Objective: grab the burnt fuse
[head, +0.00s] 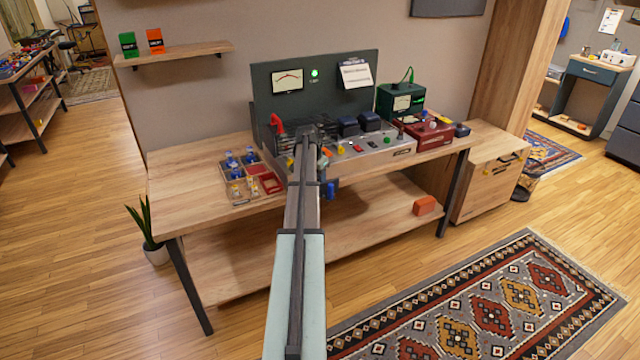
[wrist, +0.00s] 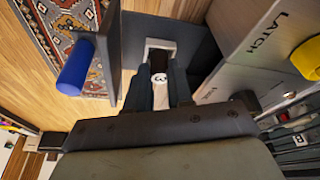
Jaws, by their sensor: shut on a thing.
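The burnt fuse (wrist: 160,88) shows in the wrist view as a small piece with a dark brown upper part and a white label below. My gripper (wrist: 160,82) is shut on it, one dark finger on each side. The fuse's far end is at a pale bracket (wrist: 160,48); I cannot tell whether it is still seated there. In the head view my gripper (head: 322,160) is at the front of the amp chassis (head: 372,150), and my arm hides the fuse.
A dark open panel with a blue handle (wrist: 76,68) stands close left of my gripper; the handle also shows in the head view (head: 331,190). A yellow latch knob (wrist: 308,58) is to the right. A parts tray (head: 242,198) lies on the workbench (head: 185,185).

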